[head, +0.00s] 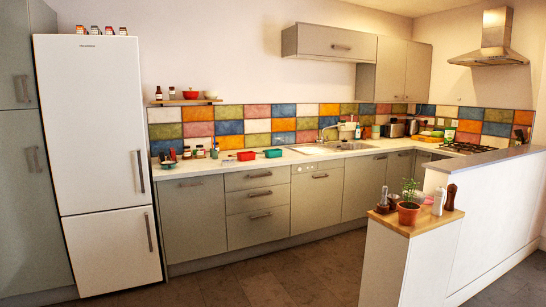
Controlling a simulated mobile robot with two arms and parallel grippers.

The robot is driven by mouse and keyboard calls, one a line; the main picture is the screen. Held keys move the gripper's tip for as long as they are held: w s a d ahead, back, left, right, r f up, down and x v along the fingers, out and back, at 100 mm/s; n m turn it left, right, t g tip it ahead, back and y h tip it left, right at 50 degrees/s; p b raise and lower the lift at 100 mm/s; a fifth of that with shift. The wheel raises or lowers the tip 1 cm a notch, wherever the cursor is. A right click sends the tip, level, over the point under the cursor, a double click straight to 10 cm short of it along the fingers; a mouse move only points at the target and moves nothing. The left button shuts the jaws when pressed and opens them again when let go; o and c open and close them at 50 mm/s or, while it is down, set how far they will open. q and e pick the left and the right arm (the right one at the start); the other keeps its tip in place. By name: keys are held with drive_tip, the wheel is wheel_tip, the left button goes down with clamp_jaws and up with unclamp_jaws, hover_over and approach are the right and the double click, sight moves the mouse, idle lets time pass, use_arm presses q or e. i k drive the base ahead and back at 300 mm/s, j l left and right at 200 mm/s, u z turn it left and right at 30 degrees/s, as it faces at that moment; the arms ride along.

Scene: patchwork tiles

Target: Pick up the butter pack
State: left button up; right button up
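I cannot pick out a butter pack for certain in the head view. Small items stand on the white counter (290,156), among them a red container (246,156) and a teal container (273,153), too small to make out in detail. The closed white fridge (95,120) stands at the left, so its inside is hidden. Neither of my grippers is in view.
Several jars (200,151) stand on the counter near the fridge. The sink (335,146) is mid-counter, the hob (466,148) at the right. A potted plant (408,213) stands on a wooden-topped half wall (425,222) in front. The floor (270,275) is clear.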

sight(230, 162)
drive_tip(key=i+j+u, duration=0.1)
drive_tip(key=i+u, duration=0.35)
drive_tip(key=i, duration=2.85)
